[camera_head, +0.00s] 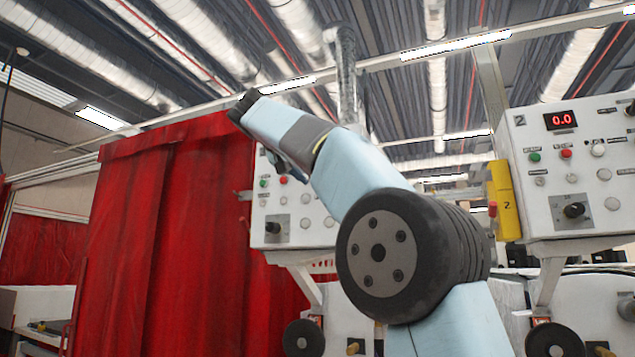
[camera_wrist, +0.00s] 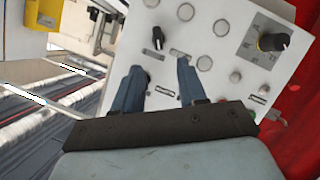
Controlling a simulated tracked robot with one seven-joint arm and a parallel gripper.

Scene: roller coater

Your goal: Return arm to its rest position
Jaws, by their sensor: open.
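My arm rises from the lower right in the head view and reaches up and left, with a light blue body and a large dark joint. In the wrist view my gripper (camera_wrist: 160,82) shows two blue-grey fingers spread apart with nothing between them. The fingers lie in front of a white control panel (camera_wrist: 215,65) with knobs and round buttons. I cannot tell whether they touch it. In the head view this panel (camera_head: 290,235) is partly hidden behind my arm, and the gripper's fingers are mostly hidden.
A second white panel (camera_head: 580,190) with a red 0.0 display stands at the right, beside a yellow box (camera_head: 505,200). A red curtain (camera_head: 165,240) hangs at the left. Black round handwheels (camera_head: 303,338) sit below the panels. Open space lies above, under the ceiling ducts.

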